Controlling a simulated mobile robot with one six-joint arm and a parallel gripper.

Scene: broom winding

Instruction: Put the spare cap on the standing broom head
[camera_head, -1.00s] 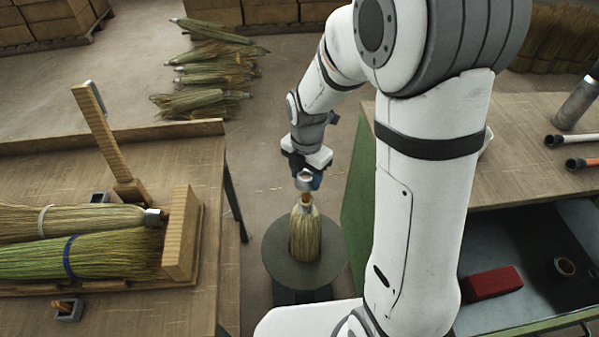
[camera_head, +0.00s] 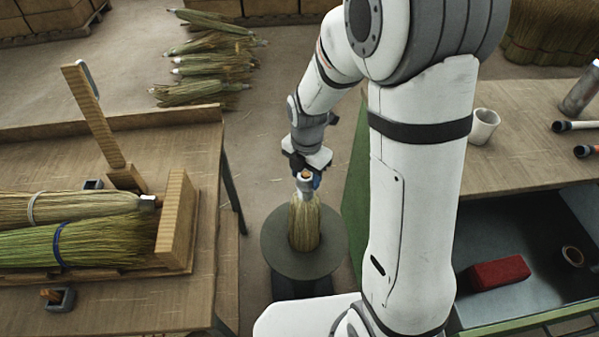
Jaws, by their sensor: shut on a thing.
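The standing broom head (camera_head: 304,226) is a straw bundle upright on a dark round plate (camera_head: 275,257) between the two benches. The spare cap (camera_head: 305,185) is a small grey metal sleeve at the top of the broom head. It appears to sit around the broom's neck, with a bit of brown wood showing at its upper opening. My gripper (camera_head: 306,176) reaches down from above and is shut on the cap. The fingers are small here and partly hidden, and I cannot tell how far down the cap sits.
The left bench (camera_head: 120,308) holds tied broom heads (camera_head: 80,240) and a wooden post (camera_head: 93,115). The right bench (camera_head: 535,185) holds a white cup (camera_head: 483,126) above an open drawer with a red block (camera_head: 498,273). Loose brooms (camera_head: 205,65) lie on the floor behind.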

